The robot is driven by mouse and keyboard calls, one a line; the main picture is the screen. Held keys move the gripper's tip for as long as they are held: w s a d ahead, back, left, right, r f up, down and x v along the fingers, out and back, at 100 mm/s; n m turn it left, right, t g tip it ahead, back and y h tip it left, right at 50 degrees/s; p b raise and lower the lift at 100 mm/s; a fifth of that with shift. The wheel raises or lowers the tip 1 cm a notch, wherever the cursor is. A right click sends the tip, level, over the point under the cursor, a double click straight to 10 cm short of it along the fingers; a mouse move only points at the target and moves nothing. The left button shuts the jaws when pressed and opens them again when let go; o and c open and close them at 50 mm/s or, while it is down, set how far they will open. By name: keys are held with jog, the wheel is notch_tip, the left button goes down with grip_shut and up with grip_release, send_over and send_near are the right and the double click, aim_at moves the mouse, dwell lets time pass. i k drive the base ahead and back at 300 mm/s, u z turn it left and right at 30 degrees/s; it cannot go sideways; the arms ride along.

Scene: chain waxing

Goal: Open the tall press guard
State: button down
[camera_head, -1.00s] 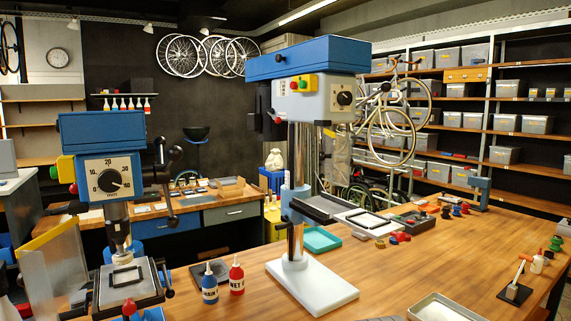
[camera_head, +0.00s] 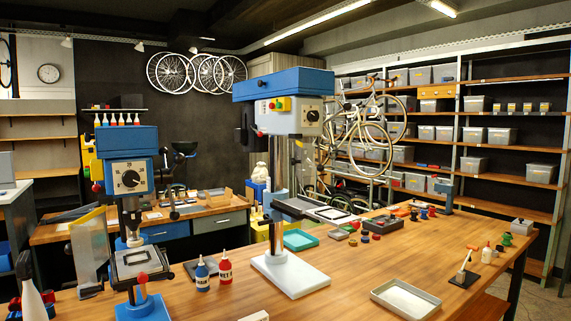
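The tall press (camera_head: 283,84) stands near the middle of the bench, with a blue top, grey head, steel column and white base plate (camera_head: 290,272). A clear, faint panel (camera_head: 309,156) hangs below the right side of its head. It looks like the guard, but whether it is open or shut cannot be told. A shorter blue press (camera_head: 128,142) stands at the left with its own clear, yellow-edged guard panel (camera_head: 90,245) beside it. My gripper is not in view.
A blue bottle (camera_head: 201,274) and a red bottle (camera_head: 225,268) stand between the presses. A metal tray (camera_head: 405,298) lies at the front right. A white nozzle (camera_head: 33,292) shows at the lower left.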

aim_at(294, 162)
jog(key=i, duration=1)
jog(key=z, duration=0.05)
